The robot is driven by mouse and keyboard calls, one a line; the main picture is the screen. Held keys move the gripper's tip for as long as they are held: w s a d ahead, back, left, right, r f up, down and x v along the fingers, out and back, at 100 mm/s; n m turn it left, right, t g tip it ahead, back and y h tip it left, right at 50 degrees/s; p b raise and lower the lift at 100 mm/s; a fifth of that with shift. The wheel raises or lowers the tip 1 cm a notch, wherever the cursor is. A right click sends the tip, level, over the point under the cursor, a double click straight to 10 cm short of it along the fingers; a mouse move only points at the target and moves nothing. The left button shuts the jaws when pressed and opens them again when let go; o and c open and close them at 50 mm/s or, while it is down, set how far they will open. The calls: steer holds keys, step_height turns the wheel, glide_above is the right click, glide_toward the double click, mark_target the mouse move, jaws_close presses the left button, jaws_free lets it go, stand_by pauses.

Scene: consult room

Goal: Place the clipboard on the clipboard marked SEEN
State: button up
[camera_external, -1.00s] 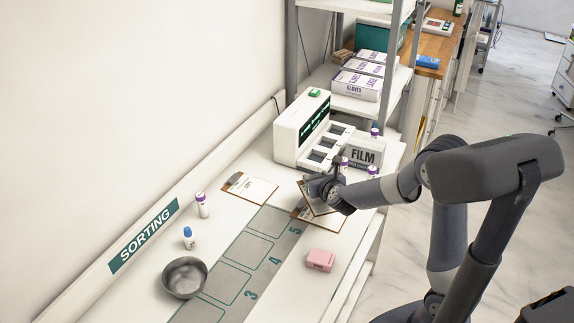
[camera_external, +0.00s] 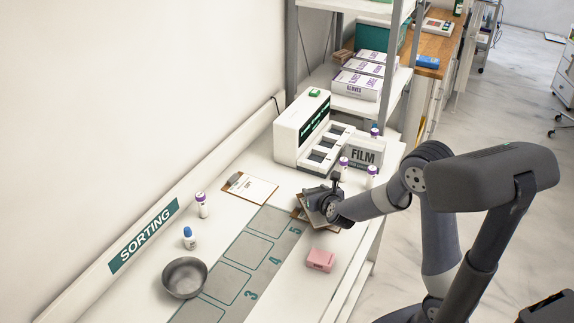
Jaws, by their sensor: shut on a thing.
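My gripper (camera_external: 325,203) is shut on a clipboard (camera_external: 311,213), seen mostly edge-on and largely covered by the gripper. It is over another brown-edged clipboard (camera_external: 298,215) at the right end of the grey strip. The two overlap in this view, and I cannot tell whether they touch. Another clipboard (camera_external: 252,188) with a white sheet lies flat to the left, apart from my gripper. The writing on the clipboards is too small to read, so I cannot tell which is marked SEEN.
Behind are a FILM box (camera_external: 364,153), a white device (camera_external: 303,128) and purple-capped bottles (camera_external: 372,174). A grey bowl (camera_external: 184,277) and a blue-capped bottle (camera_external: 189,238) stand at the left.

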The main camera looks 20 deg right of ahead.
steer(key=shift+f, duration=0.15)
steer(key=o, duration=1)
steer(key=shift+r+p, duration=0.65)
steer(key=shift+p, duration=0.2)
steer(key=v, duration=1.2)
steer(key=shift+f, duration=0.2)
